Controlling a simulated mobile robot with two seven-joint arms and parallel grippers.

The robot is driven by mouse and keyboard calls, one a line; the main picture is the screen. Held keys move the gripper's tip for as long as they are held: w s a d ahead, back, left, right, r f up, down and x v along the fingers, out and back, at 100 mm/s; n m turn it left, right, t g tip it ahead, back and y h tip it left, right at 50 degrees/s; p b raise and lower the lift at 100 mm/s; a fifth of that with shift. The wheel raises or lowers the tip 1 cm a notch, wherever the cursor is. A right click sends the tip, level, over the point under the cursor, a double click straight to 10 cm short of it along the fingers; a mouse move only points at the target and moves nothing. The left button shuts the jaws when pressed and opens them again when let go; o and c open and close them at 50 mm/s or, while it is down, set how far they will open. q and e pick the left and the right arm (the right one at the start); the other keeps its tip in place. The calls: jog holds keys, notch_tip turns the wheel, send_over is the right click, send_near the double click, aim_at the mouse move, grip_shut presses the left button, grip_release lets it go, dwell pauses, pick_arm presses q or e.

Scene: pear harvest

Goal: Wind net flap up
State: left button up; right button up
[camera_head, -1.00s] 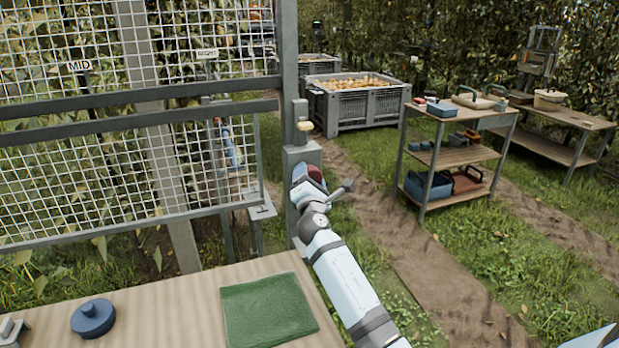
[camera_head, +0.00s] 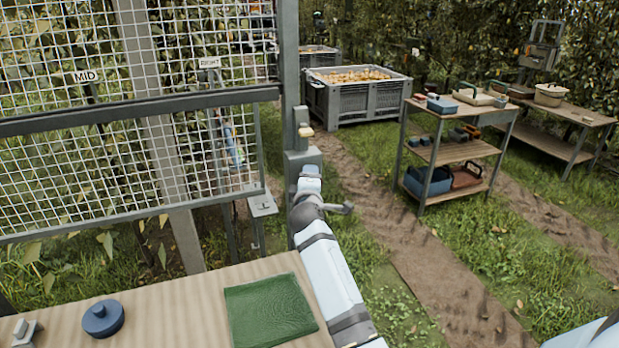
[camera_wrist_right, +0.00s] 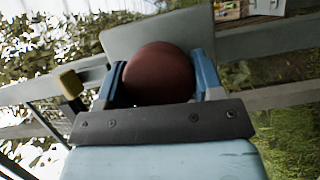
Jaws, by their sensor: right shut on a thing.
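The net flap (camera_head: 128,160) is a white mesh panel in a grey frame, at the left in the head view. Its top bar lies close along the fixed grey beam (camera_head: 140,105), and its bottom bar hangs above the wooden table. My right gripper (camera_head: 309,172) is at the grey box on the post beside the flap. In the right wrist view its blue fingers (camera_wrist_right: 160,82) are shut on a round red-brown knob (camera_wrist_right: 160,70), with a grey plate behind it. The knob is hidden in the head view. My left gripper is out of view.
The table (camera_head: 180,300) holds a blue round lidded thing (camera_head: 103,317) and a green cloth (camera_head: 268,310). MID (camera_head: 87,77) and RIGHT (camera_head: 209,62) labels show behind the mesh.

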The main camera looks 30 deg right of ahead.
jog(key=shift+m, duration=0.4)
dwell(0.3)
jog(key=o, duration=0.9)
jog(key=shift+s+p, duration=0.1)
jog(key=shift+p, duration=0.2)
